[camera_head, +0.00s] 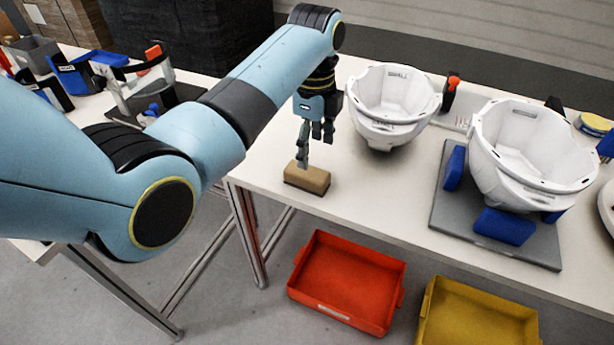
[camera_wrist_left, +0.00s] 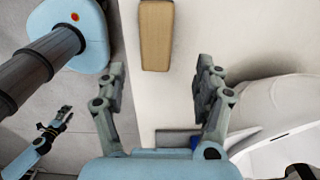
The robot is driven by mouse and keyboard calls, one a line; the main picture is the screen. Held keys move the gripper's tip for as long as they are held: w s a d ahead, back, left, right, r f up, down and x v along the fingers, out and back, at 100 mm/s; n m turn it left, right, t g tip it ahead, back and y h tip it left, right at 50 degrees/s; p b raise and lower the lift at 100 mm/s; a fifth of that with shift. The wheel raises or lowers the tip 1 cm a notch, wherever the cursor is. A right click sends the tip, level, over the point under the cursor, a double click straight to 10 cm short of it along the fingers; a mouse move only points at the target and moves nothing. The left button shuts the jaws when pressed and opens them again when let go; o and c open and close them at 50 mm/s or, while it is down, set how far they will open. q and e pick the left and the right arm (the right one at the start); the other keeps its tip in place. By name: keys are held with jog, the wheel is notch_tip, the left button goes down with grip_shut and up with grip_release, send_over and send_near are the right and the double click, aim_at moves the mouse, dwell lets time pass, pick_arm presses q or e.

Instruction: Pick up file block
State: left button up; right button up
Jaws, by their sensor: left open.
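The file block (camera_head: 307,179), a tan wooden block with a dark underside, lies flat near the left front corner of the white table. In the left wrist view the block (camera_wrist_left: 157,36) shows at the top, partly cut off, with bare table around it. My left gripper (camera_head: 314,148) points down above and just behind the block. Its fingers (camera_wrist_left: 162,80) are spread and empty in the left wrist view. One finger overlaps the block's top edge in the head view; I cannot tell if they touch. My right gripper (camera_wrist_left: 58,124) appears small at the left of the wrist view, its jaws unclear.
A white helmet shell (camera_head: 390,105) stands right of my left gripper. Another shell (camera_head: 525,150) sits on a grey fixture (camera_head: 460,222) with blue pads. A red bin (camera_head: 345,280) and a yellow bin (camera_head: 475,315) are below the table's front edge. Table around the block is clear.

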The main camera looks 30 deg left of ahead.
aim_at(307, 171)
pick_arm(q)
notch_tip(307, 171, down, 2)
jog(key=shift+f, duration=0.1)
jog(key=shift+s+a+f, duration=0.1)
jog(key=shift+a+f, duration=0.05)
jog(key=shift+f, duration=0.75)
jog(key=shift+s+a+f, duration=0.15)
jog(key=shift+a+f, duration=0.05)
jog(key=shift+f, duration=0.75)
jog(key=shift+s+a+f, duration=0.1)
jog(key=shift+a+f, duration=0.05)
jog(key=shift+f, duration=0.75)
jog(key=c, duration=1.3)
jog(key=shift+r, duration=0.15)
jog(key=shift+c, duration=0.2)
notch_tip(307, 171, up, 10)
jog(key=shift+f+p, duration=0.1)
jog(key=shift+p, duration=0.25)
jog(key=o, duration=0.7)
jog(key=c, duration=0.5)
jog(key=shift+o, duration=0.2)
